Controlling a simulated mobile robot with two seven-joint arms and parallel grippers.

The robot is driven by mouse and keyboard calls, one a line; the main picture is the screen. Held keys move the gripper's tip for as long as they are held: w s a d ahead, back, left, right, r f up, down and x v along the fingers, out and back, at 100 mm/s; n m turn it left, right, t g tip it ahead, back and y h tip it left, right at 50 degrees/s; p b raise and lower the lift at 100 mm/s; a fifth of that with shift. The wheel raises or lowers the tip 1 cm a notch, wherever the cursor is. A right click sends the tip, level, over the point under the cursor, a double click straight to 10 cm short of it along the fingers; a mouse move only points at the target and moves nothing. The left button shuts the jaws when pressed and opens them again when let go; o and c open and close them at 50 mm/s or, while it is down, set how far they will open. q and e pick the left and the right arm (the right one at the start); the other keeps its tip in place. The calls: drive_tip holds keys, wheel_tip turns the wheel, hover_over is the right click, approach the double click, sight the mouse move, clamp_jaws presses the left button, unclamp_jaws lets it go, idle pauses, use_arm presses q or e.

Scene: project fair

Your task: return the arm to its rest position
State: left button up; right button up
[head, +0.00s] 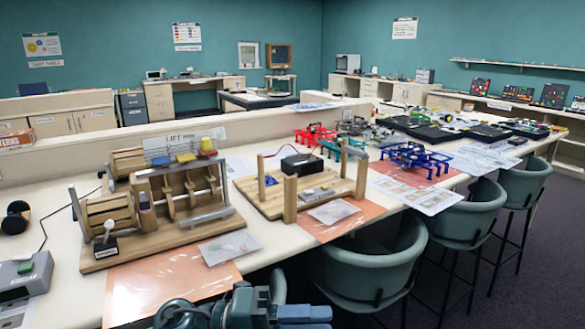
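Part of my own arm, in dark teal and blue, shows at the bottom edge of the head view, left of centre. It appears to be my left arm, ending in blunt blue parts that point right, probably the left gripper (306,314). The frame cuts it off, so I cannot tell whether it is open or shut. No object shows in it. It is low in the picture, in front of the bench edge and beside a teal chair (370,272). My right gripper is not in view.
A long cream bench (262,236) holds a wooden lift model (160,200), a wooden frame with a black box (300,164), and red, green and blue frames. Orange mats (170,280) lie near the front edge. Several teal chairs stand along the bench at right.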

use_arm(q)
drive_tip(key=w+a+f+n+t+y+p, duration=0.1)
drive_tip(key=a+f+n+t+y, duration=0.4)
drive_tip(key=n+t, duration=0.6)
drive_tip(key=w+a+f+n+t+y+p, duration=0.1)
drive_tip(key=a+f+n+t+y, duration=0.4)
drive_tip(key=n, duration=1)
drive_tip(key=s+a+f+n+g+y, duration=0.2)
drive_tip(key=s+a+f+n, duration=0.1)
drive_tip(key=s+f, duration=0.3)
drive_tip(key=s+a+f+n+g+y, duration=0.3)
drive_tip(key=s+a+f+n, duration=0.1)
drive_tip(key=f, duration=0.4)
drive_tip(key=shift+s+f+n+p, duration=0.35)
drive_tip(key=shift+s+n+p, duration=0.15)
drive_tip(key=shift+s, duration=0.45)
